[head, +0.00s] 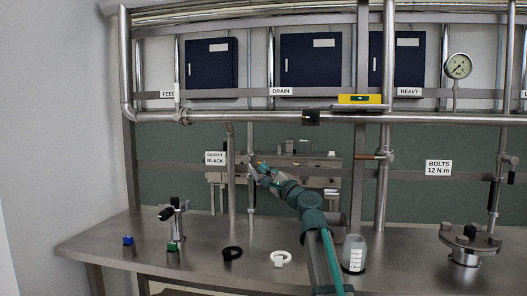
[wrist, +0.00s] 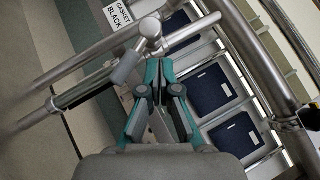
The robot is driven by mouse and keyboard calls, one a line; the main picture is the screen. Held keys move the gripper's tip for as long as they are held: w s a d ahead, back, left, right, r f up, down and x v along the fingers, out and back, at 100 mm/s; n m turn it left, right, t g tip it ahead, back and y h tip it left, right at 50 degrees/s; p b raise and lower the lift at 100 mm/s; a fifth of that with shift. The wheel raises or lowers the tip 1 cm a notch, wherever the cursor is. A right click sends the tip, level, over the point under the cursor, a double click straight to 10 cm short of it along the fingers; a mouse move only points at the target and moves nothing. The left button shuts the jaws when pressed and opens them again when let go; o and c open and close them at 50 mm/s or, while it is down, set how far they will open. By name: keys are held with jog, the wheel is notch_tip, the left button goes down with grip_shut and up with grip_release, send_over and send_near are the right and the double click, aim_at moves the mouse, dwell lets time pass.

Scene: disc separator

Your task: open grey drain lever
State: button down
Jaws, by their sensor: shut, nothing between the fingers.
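The grey drain lever (wrist: 128,68) shows in the wrist view as a thick grey grip slanting down-left from a metal valve body (wrist: 150,28) on a pipe. In the head view the valve (head: 247,159) is small, on the vertical pipe below the DRAIN label (head: 281,91), and its lever is hard to make out. My gripper (wrist: 161,65) is shut with nothing between its fingers. Its fingertips are just right of the lever grip in the wrist view; I cannot tell if they touch. In the head view my gripper (head: 262,173) is just right of the valve.
A GASKET BLACK sign (head: 215,158) hangs left of the valve. A horizontal pipe (head: 240,118) runs above. The steel bench (head: 110,245) holds a black ring (head: 232,254), a white ring (head: 280,258) and a beaker (head: 354,254).

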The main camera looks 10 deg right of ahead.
aim_at(251, 169)
jog(key=s+d+r+n+g+h+p, duration=0.4)
jog(key=d+n+g+p, duration=0.45)
jog(key=p, duration=2.35)
jog(key=w+a+f+y+p, duration=0.1)
jog(key=w+a+f+p, duration=0.2)
jog(key=w+a, duration=0.4)
jog(key=shift+w+a+f, duration=0.2)
jog(key=shift+a+f, duration=0.55)
jog(key=shift+f, duration=0.15)
jog(key=shift+a+f, duration=0.1)
jog(key=shift+f, duration=0.05)
jog(key=shift+f+y+b, duration=0.1)
jog(key=shift+y+b, duration=0.3)
jog(key=shift+b, duration=0.25)
